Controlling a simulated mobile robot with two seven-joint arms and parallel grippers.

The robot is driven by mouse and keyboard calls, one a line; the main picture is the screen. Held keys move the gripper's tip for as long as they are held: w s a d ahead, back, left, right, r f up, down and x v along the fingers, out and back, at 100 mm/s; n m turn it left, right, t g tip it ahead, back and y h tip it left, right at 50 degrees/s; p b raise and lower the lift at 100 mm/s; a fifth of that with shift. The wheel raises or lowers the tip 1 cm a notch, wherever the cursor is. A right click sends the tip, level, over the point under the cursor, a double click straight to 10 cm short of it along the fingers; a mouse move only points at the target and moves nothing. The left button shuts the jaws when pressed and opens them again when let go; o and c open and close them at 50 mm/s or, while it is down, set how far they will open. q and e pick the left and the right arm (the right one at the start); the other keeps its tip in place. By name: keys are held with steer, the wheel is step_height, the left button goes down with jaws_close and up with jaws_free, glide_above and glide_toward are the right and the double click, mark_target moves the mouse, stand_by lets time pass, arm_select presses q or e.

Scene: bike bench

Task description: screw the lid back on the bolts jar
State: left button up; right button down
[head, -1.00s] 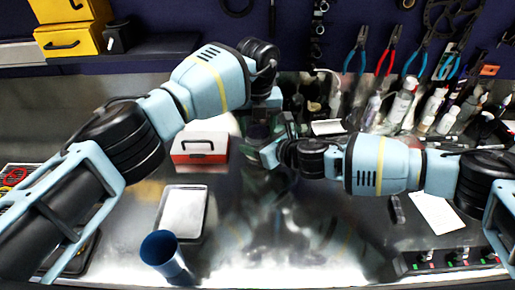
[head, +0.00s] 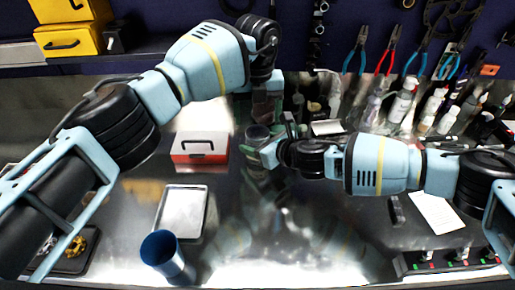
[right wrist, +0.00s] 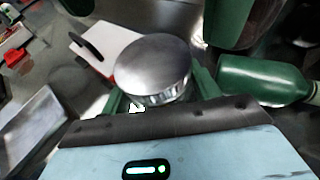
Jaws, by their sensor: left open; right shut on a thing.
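The bolts jar (head: 256,150) stands upright at mid-bench in the head view, partly hidden by my arms. In the right wrist view the round silver lid (right wrist: 153,66) sits on top of it, looking level; I cannot tell how tight it is. My right gripper (head: 270,150) is shut around the jar from the right, its green fingers on either side below the lid in the right wrist view. My left gripper (head: 266,105) is open and empty just above the lid, apart from it.
A red and white box (head: 200,150) stands left of the jar. A silver tray (head: 182,212) and a blue cup (head: 165,252) are at the front left. Several bottles (head: 400,105) stand at the back right. The front middle of the bench is clear.

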mark_target(258, 132)
arm_select(q)
steer(key=shift+c, duration=0.8)
step_height(258, 132, up, 3)
steer(key=shift+r+m, duration=0.2)
steer(key=shift+m, duration=0.4)
steer(key=shift+c, duration=0.5)
steer(key=shift+f, duration=0.1)
steer(key=shift+f, duration=3.9)
steer(key=c, duration=0.8)
steer(key=o, duration=1.1)
steer(key=shift+d+r, duration=0.1)
steer(key=shift+r, duration=0.05)
